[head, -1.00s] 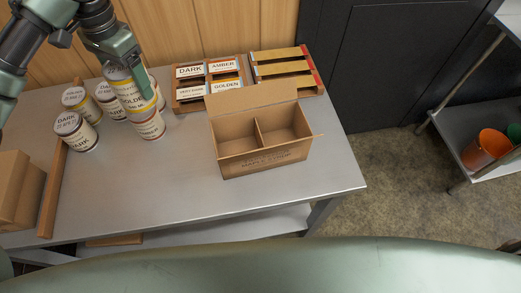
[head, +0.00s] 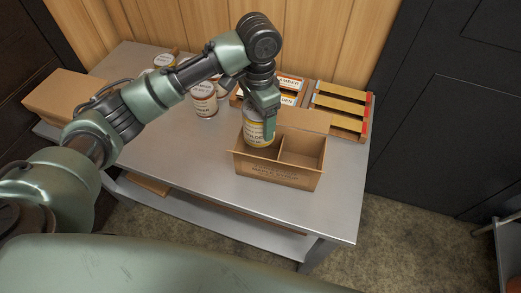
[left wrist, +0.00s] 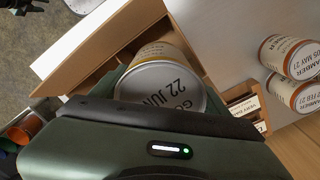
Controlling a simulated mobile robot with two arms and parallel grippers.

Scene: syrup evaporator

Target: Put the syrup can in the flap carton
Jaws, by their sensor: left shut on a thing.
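The flap carton (head: 275,173) stands on the metal table, open at the top, with a divider making two compartments. Its back flap (head: 303,119) stands up. My left gripper (head: 264,118) is shut on a syrup can (head: 256,134) with a yellow band, upright at the carton's left compartment. I cannot tell how deep the can is in it. In the left wrist view the held can (left wrist: 161,82) shows its lid, with "GO" and "22 JUN" legible, beside the carton's cardboard walls (left wrist: 105,48). The right compartment looks empty. My right gripper is out of view.
Other syrup cans (head: 204,100) stand behind my left arm. Label racks (head: 289,84) and a slatted wooden rack (head: 341,108) lie at the back, close behind the carton. A cardboard box (head: 62,95) is at the left.

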